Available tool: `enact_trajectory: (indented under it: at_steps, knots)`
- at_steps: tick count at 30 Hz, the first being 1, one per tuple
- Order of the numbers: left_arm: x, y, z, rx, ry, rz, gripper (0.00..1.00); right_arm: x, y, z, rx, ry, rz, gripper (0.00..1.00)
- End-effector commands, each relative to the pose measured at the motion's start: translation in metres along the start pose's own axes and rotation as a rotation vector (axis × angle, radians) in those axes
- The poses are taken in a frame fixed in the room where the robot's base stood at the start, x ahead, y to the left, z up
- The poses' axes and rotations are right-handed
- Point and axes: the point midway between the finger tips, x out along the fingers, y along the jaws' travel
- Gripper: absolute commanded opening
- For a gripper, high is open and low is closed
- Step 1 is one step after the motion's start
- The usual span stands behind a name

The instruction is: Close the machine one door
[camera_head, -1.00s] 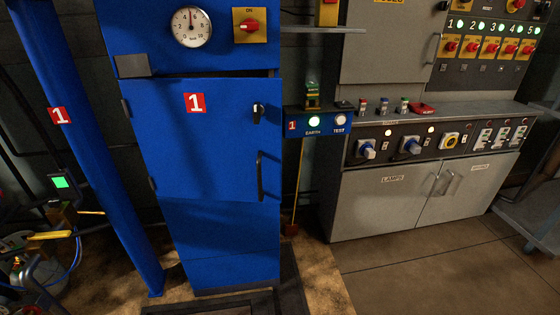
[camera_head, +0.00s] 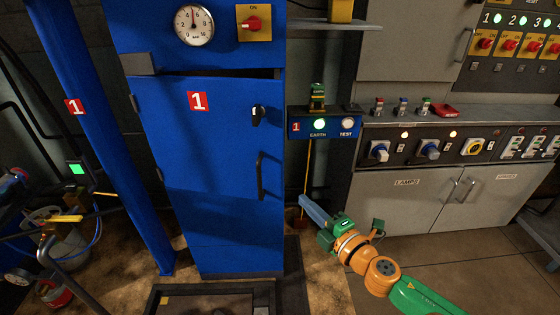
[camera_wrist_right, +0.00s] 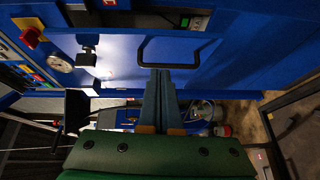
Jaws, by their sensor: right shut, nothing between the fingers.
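The machine one door (camera_head: 195,145) is a blue panel with a red "1" label, in the left half of the head view. A dark gap shows along its top edge, so it looks slightly ajar. Its black handle (camera_head: 260,176) and a small latch knob (camera_head: 258,115) are at its right side. My right gripper (camera_head: 305,202) is shut and empty, to the right of and below the handle. In the right wrist view, the fingers (camera_wrist_right: 160,80) point toward the handle (camera_wrist_right: 168,65) and overlap it; contact cannot be told. My left gripper is not in view.
A blue slanted post (camera_head: 100,150) stands left of the machine. An EARTH/TEST box (camera_head: 325,124) is right of the door. Grey cabinets with a control panel (camera_head: 430,148) fill the right. A dark frame (camera_head: 215,290) lies on the floor below the machine.

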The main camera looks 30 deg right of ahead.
Motion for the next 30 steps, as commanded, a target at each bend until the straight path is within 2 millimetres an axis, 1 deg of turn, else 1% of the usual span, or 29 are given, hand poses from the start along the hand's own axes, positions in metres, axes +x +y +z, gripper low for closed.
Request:
enact_trajectory:
  at_steps: [1,2,3,5,8,12,19,21,24,30]
  knots:
    - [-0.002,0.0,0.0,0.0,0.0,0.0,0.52,-0.001,0.015,-0.009,-0.028,0.027,0.027,0.0]
    - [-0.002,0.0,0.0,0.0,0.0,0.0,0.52,0.0,0.02,-0.012,-0.04,0.037,0.039,0.0]
    - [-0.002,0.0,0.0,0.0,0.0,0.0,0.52,0.001,0.024,-0.015,-0.048,0.046,0.048,0.0]
    - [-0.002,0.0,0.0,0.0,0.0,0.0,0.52,0.007,0.026,-0.016,-0.05,0.048,0.054,0.0]
    - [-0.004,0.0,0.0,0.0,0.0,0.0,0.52,0.025,0.028,-0.016,-0.054,0.047,0.054,0.0]
    - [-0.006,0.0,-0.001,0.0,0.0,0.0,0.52,0.055,0.029,-0.016,-0.051,0.043,0.055,0.0]
    - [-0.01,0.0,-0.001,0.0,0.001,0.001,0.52,0.102,0.03,-0.018,-0.048,0.043,0.051,0.0]
    - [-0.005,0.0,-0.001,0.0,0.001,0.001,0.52,0.111,0.027,-0.008,-0.049,0.04,0.048,0.0]
    - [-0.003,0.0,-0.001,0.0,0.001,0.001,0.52,0.12,0.028,0.001,-0.047,0.041,0.048,0.0]
    - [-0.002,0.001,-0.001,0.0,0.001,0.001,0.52,0.128,0.029,0.009,-0.047,0.043,0.047,0.0]
